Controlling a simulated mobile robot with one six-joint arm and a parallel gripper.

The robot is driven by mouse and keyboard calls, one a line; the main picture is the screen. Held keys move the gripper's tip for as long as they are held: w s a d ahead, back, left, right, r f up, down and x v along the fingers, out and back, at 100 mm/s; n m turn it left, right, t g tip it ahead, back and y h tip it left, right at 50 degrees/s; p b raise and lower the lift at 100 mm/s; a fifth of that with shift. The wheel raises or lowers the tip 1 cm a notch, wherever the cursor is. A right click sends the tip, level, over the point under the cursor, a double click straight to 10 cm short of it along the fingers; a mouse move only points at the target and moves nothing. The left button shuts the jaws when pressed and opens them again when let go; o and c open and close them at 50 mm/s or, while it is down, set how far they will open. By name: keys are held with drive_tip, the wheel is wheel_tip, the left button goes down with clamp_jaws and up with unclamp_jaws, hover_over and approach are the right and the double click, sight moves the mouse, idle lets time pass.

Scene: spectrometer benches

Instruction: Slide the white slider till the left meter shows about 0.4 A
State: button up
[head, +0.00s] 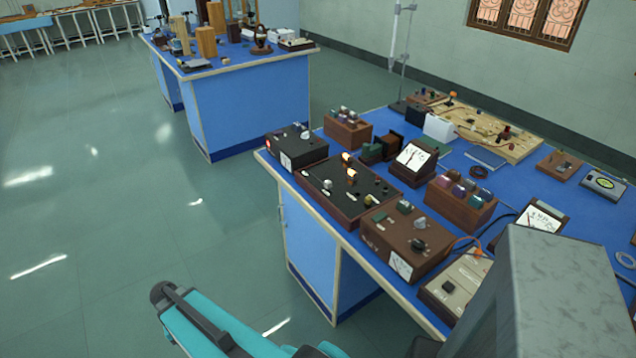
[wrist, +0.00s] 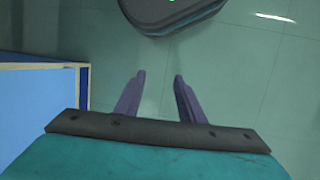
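My gripper (wrist: 157,77) shows in the wrist view with its two purple fingers apart. Nothing is between them, and bare floor lies beyond. In the head view my teal arm is at the bottom, off the bench's near side, and the fingertips are out of sight. Meters with white dials stand on the blue bench: one on the black box (head: 297,146) at the left end, one upright meter (head: 413,157) near the middle, one on the brown box (head: 407,241). Small white pieces show on the dark panel (head: 341,200); I cannot tell which is the white slider. No dial is readable.
The near blue bench (head: 310,235) is crowded with boxes, a wooden board (head: 490,130) and a stand (head: 401,60). Another blue bench (head: 250,110) stands behind to the left. Open green floor (head: 110,220) lies left of the near bench.

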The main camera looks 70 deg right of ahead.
drive_tip(key=s+a+f+n+g, duration=0.1)
drive_tip(key=s+a+f+n, duration=0.2)
drive_tip(key=s+a, duration=0.4)
drive_tip(key=s+a+f+n+g, duration=0.1)
drive_tip(key=s+a+f+n, duration=0.2)
drive_tip(key=s+a+f, duration=0.3)
drive_tip(key=s+a, duration=0.2)
drive_tip(key=a, duration=0.1)
drive_tip(key=shift+s+f+n, duration=0.2)
drive_tip(key=shift+n, duration=0.2)
drive_tip(key=shift+c, duration=0.6)
drive_tip(key=shift+s, duration=0.15)
